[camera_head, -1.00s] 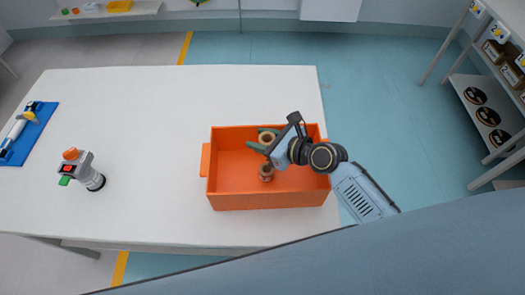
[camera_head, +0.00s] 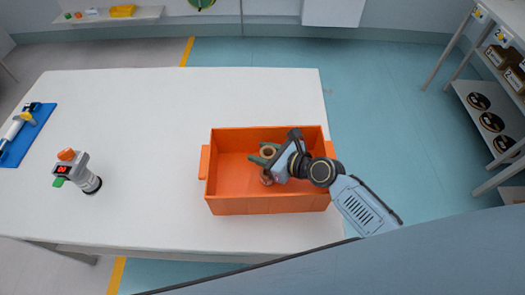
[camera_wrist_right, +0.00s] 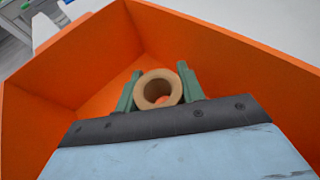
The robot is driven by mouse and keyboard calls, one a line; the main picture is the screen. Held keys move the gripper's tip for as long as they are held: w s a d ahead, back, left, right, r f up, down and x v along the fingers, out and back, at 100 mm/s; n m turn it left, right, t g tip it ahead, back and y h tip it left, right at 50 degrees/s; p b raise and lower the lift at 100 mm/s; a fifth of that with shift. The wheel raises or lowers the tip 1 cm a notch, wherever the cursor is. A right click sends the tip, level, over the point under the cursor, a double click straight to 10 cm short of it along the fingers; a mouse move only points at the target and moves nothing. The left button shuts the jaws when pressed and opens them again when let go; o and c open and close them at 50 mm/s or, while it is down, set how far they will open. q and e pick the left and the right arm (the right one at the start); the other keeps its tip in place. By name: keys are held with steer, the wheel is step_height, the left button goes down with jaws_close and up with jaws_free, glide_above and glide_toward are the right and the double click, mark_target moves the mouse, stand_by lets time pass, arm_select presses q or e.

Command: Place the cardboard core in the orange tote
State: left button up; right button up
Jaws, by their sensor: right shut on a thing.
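The orange tote (camera_head: 225,205) stands on the white table and also fills much of the right wrist view (camera_wrist_right: 215,55). My right gripper (camera_head: 267,154) reaches into the tote's right half from the right. Its green fingers (camera_wrist_right: 158,88) are shut on a tan cardboard core (camera_wrist_right: 157,74), seen end-on as a ring. The core's ring also shows in the head view (camera_head: 268,152). A second brown round piece (camera_head: 266,178) shows inside the tote just below the gripper, partly hidden by it. Whether the held core touches the tote floor I cannot tell. My left gripper is not in view.
A grey handheld device (camera_head: 78,172) with orange and green parts stands on the table left of the tote. A blue mat (camera_head: 22,140) lies at the far left edge. Shelves with black reels (camera_head: 491,122) stand at the right. The table behind the tote is clear.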

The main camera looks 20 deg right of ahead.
steer(key=shift+s+f, duration=0.1)
steer(key=shift+f, duration=0.05)
steer(key=o, duration=0.9)
steer(key=shift+f, duration=0.1)
steer(key=shift+o, duration=0.2)
steer(key=shift+s+f, duration=0.1)
steer(key=shift+r+p, duration=0.4)
steer(key=shift+r, duration=0.25)
steer(key=p+v, duration=0.1)
steer(key=v, duration=0.6)
steer(key=shift+d+r, duration=0.15)
steer(key=shift+r, duration=0.15)
